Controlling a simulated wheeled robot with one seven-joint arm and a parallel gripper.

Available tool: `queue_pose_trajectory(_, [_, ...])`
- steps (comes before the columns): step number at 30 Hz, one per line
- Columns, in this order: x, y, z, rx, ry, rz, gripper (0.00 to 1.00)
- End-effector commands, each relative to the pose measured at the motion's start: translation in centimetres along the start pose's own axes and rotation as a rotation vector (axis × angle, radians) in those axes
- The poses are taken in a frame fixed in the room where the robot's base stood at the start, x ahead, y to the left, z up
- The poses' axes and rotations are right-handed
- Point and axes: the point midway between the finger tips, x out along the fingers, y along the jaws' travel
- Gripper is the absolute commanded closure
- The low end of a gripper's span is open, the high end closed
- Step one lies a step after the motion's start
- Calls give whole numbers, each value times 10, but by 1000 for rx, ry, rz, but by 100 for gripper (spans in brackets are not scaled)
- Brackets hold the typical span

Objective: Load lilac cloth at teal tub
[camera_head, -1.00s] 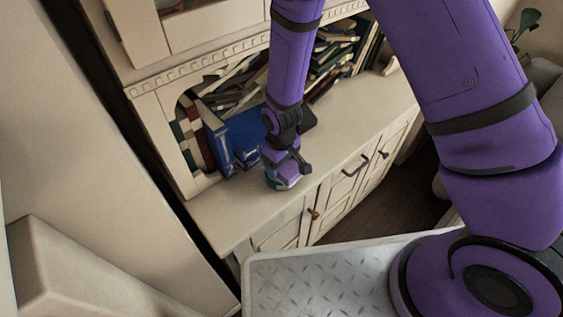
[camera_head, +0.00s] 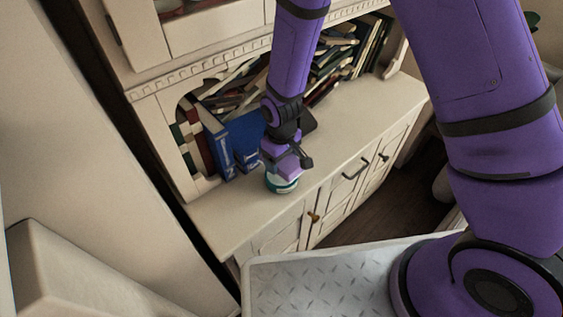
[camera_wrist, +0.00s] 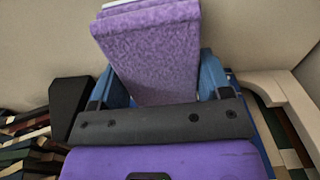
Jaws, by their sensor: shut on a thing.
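The lilac cloth (camera_head: 289,166) is a folded block under my gripper (camera_head: 284,156), which is shut on it. In the wrist view the cloth (camera_wrist: 150,55) fills the middle, stretching out from my gripper (camera_wrist: 160,100). The small round teal tub (camera_head: 283,184), with a pale band, stands on the cabinet top directly below the cloth. The cloth overlaps the tub's top in the head view; I cannot tell whether they touch. The tub's opening is hidden, and I cannot make out the tub in the wrist view.
The cream cabinet top (camera_head: 345,137) is clear to the right of the tub. Blue books (camera_head: 232,145) stand just behind and left of my gripper. More books (camera_head: 335,60) lean on the shelf behind. The cabinet's front edge is close to the tub.

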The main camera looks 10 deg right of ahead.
Motion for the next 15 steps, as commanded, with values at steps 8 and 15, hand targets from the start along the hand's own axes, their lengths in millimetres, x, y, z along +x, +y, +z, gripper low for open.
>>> queue_pose_trajectory(8, [-20,0,0,0,1,0,47])
queue_pose_trajectory(15, [-33,0,0,1,0,0,47])
